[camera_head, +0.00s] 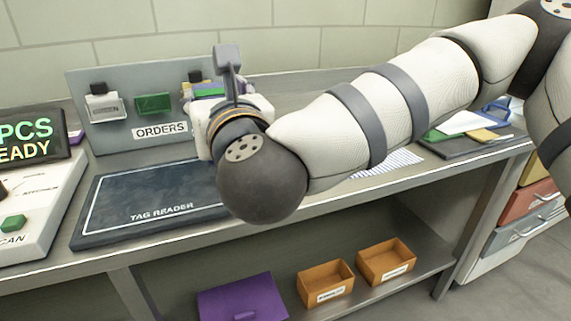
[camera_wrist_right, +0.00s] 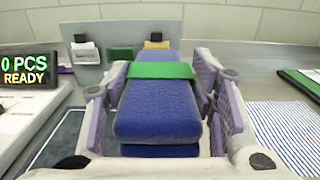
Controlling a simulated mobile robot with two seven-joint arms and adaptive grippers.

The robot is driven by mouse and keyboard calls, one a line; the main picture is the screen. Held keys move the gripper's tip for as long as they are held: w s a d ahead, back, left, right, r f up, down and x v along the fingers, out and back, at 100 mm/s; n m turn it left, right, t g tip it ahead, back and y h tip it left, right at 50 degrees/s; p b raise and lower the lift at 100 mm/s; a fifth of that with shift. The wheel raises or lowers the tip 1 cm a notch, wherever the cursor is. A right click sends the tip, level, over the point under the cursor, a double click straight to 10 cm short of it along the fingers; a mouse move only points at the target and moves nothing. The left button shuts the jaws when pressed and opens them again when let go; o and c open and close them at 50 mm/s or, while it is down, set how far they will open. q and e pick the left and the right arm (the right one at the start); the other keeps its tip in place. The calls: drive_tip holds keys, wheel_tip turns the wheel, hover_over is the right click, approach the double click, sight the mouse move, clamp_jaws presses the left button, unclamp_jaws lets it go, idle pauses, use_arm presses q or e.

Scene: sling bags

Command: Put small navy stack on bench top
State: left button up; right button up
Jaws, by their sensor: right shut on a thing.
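My right gripper (camera_wrist_right: 163,100) is shut on the navy stack (camera_wrist_right: 155,118), blue folded cloth with a green band (camera_wrist_right: 160,71) around it. Its purple-padded fingers press on the stack's two sides. In the head view the wrist hides most of the gripper (camera_head: 226,85); only a bit of the stack's green band (camera_head: 208,91) shows past it. The stack is over the bench top (camera_head: 150,153), near the tag reader mat (camera_head: 140,200). I cannot tell its exact height above the bench. My left gripper is not in view.
An ORDERS panel (camera_head: 108,135) with clipped tags stands at the back. A display (camera_head: 28,133) reads PCS READY, with 0 in the wrist view. A striped sheet (camera_head: 388,163) and a dark board (camera_head: 460,143) lie to the right. Orange bins (camera_head: 325,283) and a purple item (camera_head: 240,300) are on the lower shelf.

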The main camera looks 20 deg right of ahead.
drive_tip(key=w+d+f, duration=0.3)
drive_tip(key=f, duration=0.1)
drive_tip(key=w+d+f+b, duration=0.1)
drive_tip(key=w+d+f, duration=0.1)
drive_tip(key=d+f, duration=0.2)
drive_tip(key=w+d+f, duration=0.3)
drive_tip(key=f, duration=0.2)
drive_tip(key=shift+w+d, duration=0.2)
drive_tip(key=shift+w, duration=0.1)
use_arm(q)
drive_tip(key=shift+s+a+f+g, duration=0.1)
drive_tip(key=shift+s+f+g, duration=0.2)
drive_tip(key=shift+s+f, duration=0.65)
use_arm(e)
drive_tip(key=shift+r, duration=0.1)
drive_tip(key=shift+b, duration=0.3)
drive_tip(key=o, duration=1.3)
drive_tip(key=shift+f, duration=0.2)
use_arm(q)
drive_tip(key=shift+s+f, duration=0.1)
use_arm(e)
drive_tip(key=shift+o, duration=0.2)
